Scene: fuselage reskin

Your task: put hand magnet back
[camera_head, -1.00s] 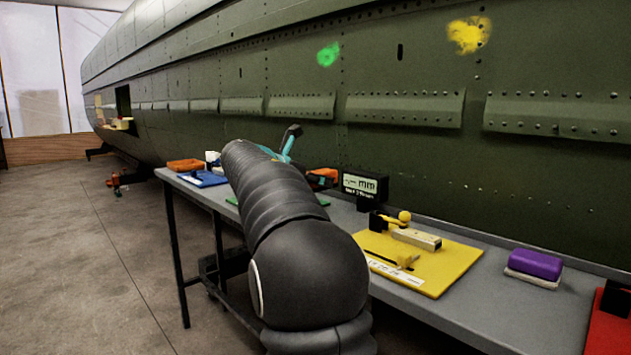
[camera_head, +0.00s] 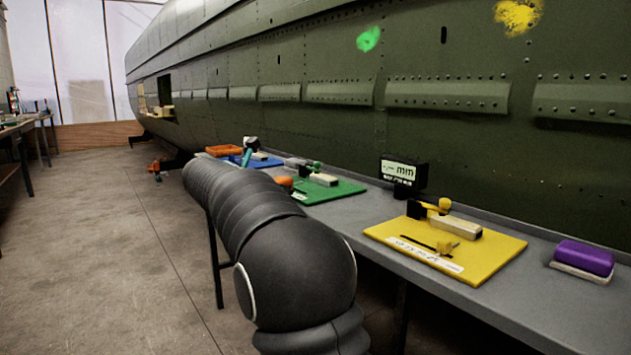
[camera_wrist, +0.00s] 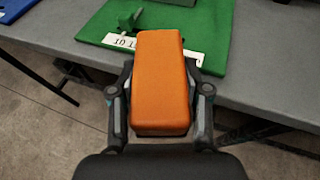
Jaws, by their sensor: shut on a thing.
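My gripper (camera_wrist: 160,97) is shut on an orange block, the hand magnet (camera_wrist: 160,75), with one finger on each long side in the wrist view. The block is above the front edge of the bench and covers part of the white label on the green board (camera_wrist: 212,38). In the head view my arm hides most of the gripper. An orange piece (camera_head: 284,182) shows just past the arm, beside the green board; I cannot tell for sure if it is the held block.
The grey bench (camera_head: 470,285) runs along the green fuselage (camera_head: 330,55). On it are a yellow board (camera_head: 500,256) with tools, a display marked mm (camera_head: 402,171), a purple block (camera_head: 583,257), a blue board (camera_head: 262,163) and an orange tray (camera_head: 224,151). Open floor (camera_head: 120,230) lies left.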

